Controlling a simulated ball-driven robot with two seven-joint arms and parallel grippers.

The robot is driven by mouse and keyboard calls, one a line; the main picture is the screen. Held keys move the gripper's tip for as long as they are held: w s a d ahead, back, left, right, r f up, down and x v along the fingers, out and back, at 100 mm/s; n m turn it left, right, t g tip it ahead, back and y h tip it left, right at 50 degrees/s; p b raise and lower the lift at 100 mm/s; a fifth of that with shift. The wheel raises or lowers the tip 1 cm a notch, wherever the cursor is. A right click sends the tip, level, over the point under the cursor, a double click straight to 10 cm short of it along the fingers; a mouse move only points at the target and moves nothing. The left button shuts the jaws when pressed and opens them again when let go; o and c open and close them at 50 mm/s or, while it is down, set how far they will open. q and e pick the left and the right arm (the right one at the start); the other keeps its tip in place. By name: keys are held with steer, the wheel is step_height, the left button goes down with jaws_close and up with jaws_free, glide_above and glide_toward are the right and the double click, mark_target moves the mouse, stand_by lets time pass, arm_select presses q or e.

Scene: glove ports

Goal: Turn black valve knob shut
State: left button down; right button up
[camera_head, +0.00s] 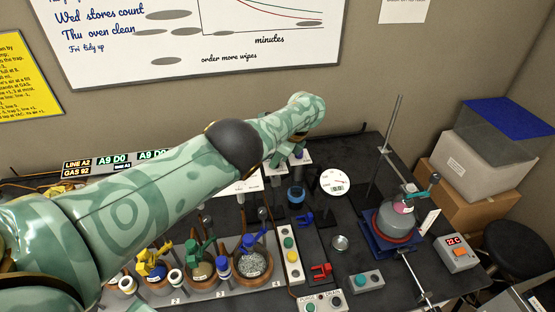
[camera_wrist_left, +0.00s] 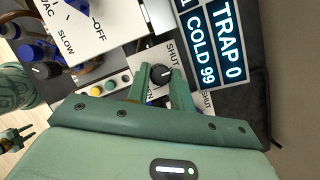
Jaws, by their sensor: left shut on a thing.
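In the left wrist view, the black valve knob (camera_wrist_left: 160,74) sits on a white panel marked SHUT above it, with a partly covered label ending in EN below it. My left gripper (camera_wrist_left: 161,82) is shut on the knob, a green finger on each side. The pale line on the knob is too small to read its exact angle. In the head view, my left arm reaches in from the left over the bench. The green fingers of my left gripper (camera_head: 280,157) show beneath it at small white panels, and the knob is hidden there.
Flasks with coloured stopcocks stand in a row at the front, such as the blue one (camera_head: 254,250). A round white gauge (camera_head: 335,182) stands right of the gripper. In the wrist view, a TRAP display (camera_wrist_left: 212,45) is close by.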

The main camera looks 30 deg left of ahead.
stand_by(0.3)
arm_select(q)
steer(key=c, duration=1.2)
jaws_free()
steer(key=shift+r, duration=0.15)
steer(key=p+v, duration=0.8)
steer(key=v, duration=0.8)
steer(key=shift+a, duration=0.1)
